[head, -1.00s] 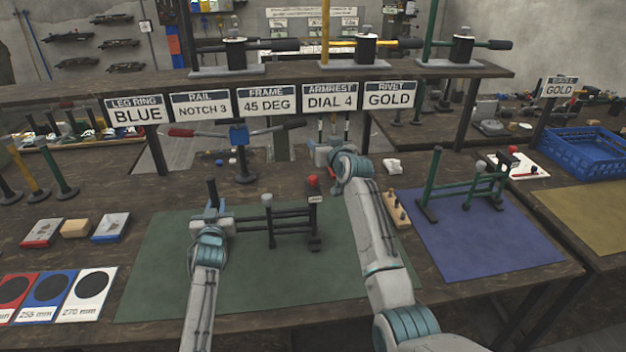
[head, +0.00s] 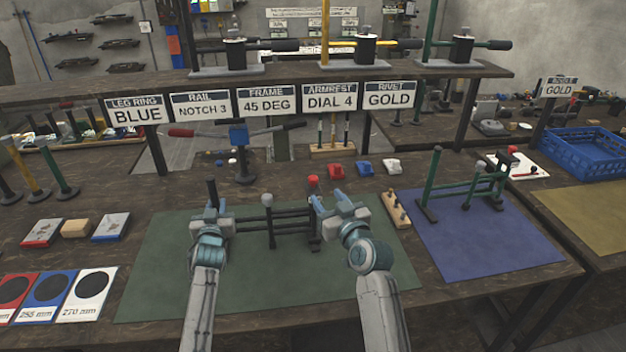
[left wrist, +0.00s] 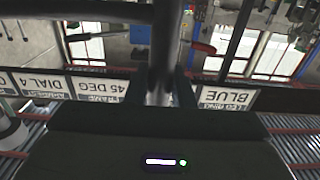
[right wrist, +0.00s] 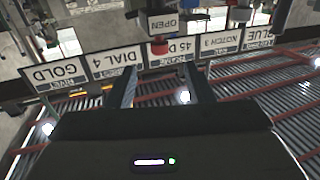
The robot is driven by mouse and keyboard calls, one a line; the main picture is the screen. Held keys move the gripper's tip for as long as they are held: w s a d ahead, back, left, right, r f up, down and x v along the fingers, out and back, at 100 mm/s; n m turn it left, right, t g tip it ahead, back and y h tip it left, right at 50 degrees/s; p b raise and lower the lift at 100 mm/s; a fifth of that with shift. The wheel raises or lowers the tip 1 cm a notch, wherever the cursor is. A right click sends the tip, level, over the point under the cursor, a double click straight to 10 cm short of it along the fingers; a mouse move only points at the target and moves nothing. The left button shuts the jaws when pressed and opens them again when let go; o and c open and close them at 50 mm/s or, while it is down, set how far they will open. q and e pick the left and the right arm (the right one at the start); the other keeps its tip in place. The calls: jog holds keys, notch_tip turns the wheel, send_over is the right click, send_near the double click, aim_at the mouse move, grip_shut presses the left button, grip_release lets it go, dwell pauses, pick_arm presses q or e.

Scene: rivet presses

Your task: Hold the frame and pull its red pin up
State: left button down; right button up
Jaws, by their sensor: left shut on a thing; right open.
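The black frame (head: 287,228) stands on the green mat, with dark rails between its posts. Its red pin (head: 313,181) tops the right post. My left gripper (head: 212,210) is shut on the frame's left post; in the left wrist view this post (left wrist: 164,50) runs between the fingers. My right gripper (head: 327,203) is open beside the frame's right post, just below and right of the red pin. In the right wrist view the red pin (right wrist: 158,47) shows beyond the gap between the open fingers (right wrist: 162,88), next to an "OPEN" label. Contact is not visible there.
A green frame (head: 465,187) stands on the blue mat (head: 490,245) to the right. A wooden peg block (head: 396,209) lies near my right gripper. Red, blue and white small blocks (head: 364,168) sit behind. Sign cards (head: 267,103) hang from the shelf above.

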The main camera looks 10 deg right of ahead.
aim_at(315, 182)
jog(key=x, duration=1)
jog(key=shift+s, duration=0.1)
